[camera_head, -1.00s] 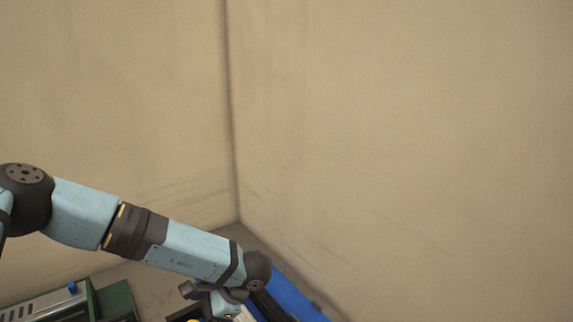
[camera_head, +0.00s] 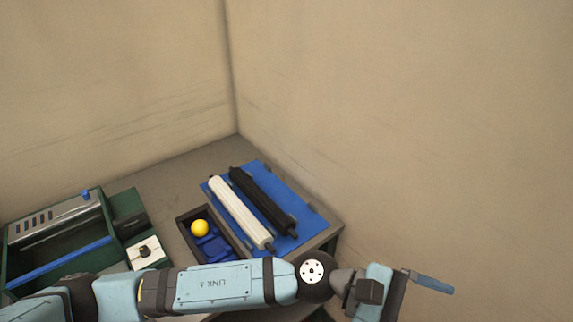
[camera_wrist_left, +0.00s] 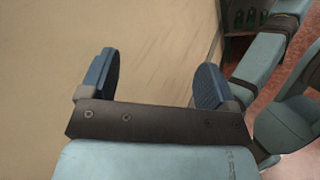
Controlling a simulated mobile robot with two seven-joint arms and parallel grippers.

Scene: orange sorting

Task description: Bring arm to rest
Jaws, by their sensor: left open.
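My left arm crosses the bottom of the head view from the left. Its gripper (camera_head: 430,282) is at the lower right, past the table's right edge and in front of the wall. In the left wrist view the two blue fingers of the gripper (camera_wrist_left: 153,85) stand wide apart with nothing between them. My right gripper is in neither view.
On the table (camera_head: 165,180) stand a green sorting machine (camera_head: 122,205), a dark tray holding a yellow ball (camera_head: 200,228), and a blue mat (camera_head: 262,170) with a white roller (camera_head: 240,212) and a black roller (camera_head: 262,200). Walls close the back and right.

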